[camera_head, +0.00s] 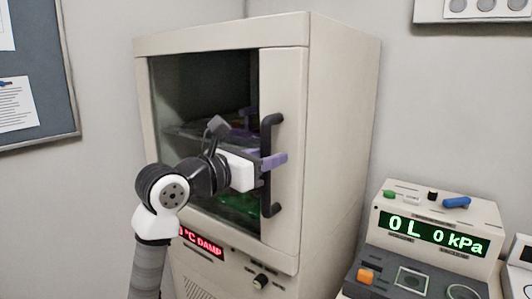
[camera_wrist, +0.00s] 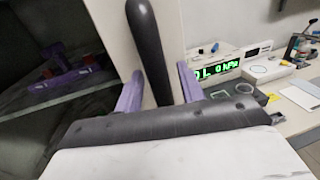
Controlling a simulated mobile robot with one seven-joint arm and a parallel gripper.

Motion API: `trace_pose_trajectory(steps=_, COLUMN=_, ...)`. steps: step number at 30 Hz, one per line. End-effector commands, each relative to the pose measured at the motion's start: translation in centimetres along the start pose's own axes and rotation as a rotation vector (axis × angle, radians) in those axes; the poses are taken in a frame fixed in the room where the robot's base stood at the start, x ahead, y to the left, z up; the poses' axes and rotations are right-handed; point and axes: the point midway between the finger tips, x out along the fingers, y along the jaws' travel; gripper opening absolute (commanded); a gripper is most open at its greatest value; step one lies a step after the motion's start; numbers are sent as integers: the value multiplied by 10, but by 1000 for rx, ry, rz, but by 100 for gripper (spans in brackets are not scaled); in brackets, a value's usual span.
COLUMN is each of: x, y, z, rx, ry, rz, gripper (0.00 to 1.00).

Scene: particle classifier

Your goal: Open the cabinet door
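The cabinet (camera_head: 340,130) is a tall cream box. Its door has a dark glass pane and a cream right-hand strip (camera_head: 284,85), and looks shut in the head view. A black vertical bar handle (camera_head: 267,190) is fixed on that strip. My gripper (camera_head: 274,161) is at the middle of the handle, with a purple finger showing in front of it. In the wrist view the handle (camera_wrist: 149,45) stands between the two purple fingers of my gripper (camera_wrist: 158,88). The fingers are apart, with a gap on the right side of the handle. Contact is unclear.
Purple and red items (camera_wrist: 70,75) sit on a shelf behind the glass. A control panel (camera_head: 265,275) with a red display is below the door. A device with a green display (camera_head: 435,235) stands on the bench at right. A notice board (camera_head: 45,75) hangs at left.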

Motion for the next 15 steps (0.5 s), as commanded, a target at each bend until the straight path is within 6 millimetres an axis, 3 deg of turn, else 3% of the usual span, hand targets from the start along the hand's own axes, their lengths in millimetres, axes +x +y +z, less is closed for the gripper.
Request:
trace_pose_trajectory(steps=8, x=1, y=0, z=0, rx=0, ry=0, rz=0, gripper=39)
trace_pose_trajectory(steps=15, x=1, y=0, z=0, rx=0, ry=0, rz=0, gripper=8)
